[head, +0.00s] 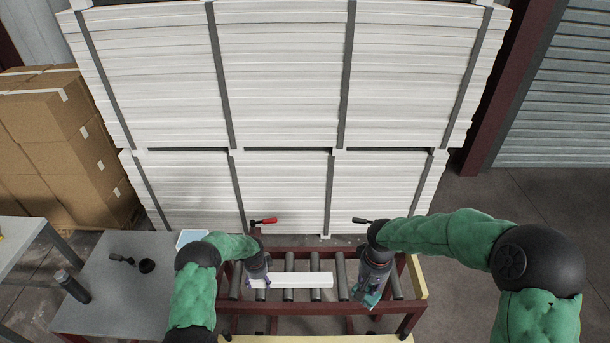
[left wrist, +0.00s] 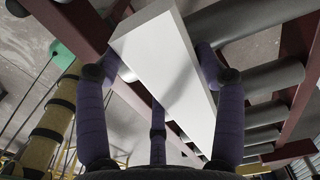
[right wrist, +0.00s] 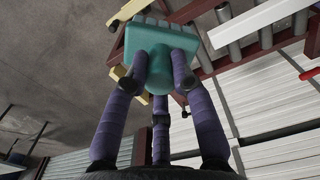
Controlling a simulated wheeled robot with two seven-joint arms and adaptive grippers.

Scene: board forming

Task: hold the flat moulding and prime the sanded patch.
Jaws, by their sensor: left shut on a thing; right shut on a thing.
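The flat moulding (head: 305,281) is a white bar lying across the rollers. My left gripper (head: 260,281) is shut on its left end, and the left wrist view shows the moulding (left wrist: 165,60) between the purple fingers. My right gripper (head: 371,292) is shut on a teal block-like tool (right wrist: 158,45), probably the primer applicator. The tool hangs to the right of the moulding's right end, apart from it in the head view. Its working face is hard to make out. I cannot pick out the sanded patch on the moulding's white face.
The roller stand (head: 318,309) has a dark red frame, with a red-handled clamp (head: 264,221) at its back left. A grey side table (head: 112,308) at left carries a dark bottle (head: 72,286) and small black items. Strapped white board stacks (head: 285,75) stand behind; cartons (head: 60,150) stand left.

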